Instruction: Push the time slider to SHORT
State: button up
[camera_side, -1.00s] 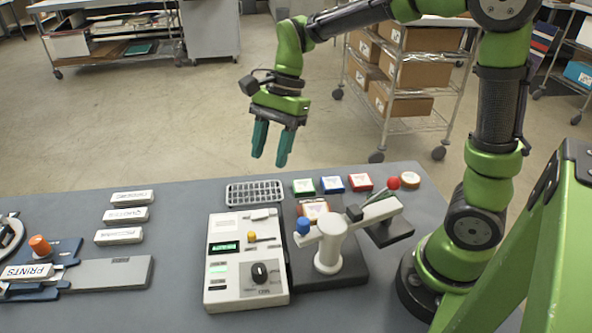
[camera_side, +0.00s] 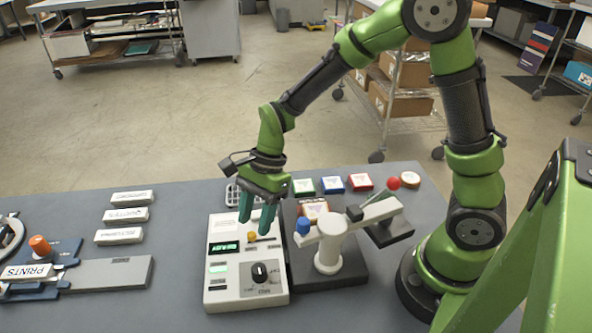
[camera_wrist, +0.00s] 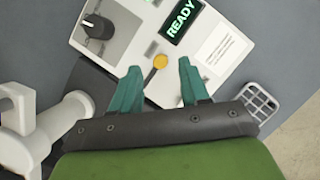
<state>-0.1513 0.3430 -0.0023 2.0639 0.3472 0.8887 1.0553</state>
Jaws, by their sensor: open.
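The white control box (camera_side: 222,292) stands on the table with a green-lit display, which reads READY in the wrist view (camera_wrist: 181,20). A yellow-orange knob (camera_side: 252,237) on a short stem sits on its face; it also shows in the wrist view (camera_wrist: 160,61). I cannot tell whether this knob is the time slider, and I cannot read a SHORT mark. A pale slider-like part at the box's far end is now mostly behind my fingers. My gripper (camera_side: 255,227) is open and empty over the far half of the box, its teal fingertips either side of the knob in the wrist view.
A black dial (camera_side: 260,271) is on the box's near half. A white post with a crossbar (camera_side: 329,249) and blue and red ends stands close on the right. A wire rack (camera_side: 231,196) lies behind the box.

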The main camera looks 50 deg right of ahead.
jog(key=shift+x, duration=1.05)
grip_shut()
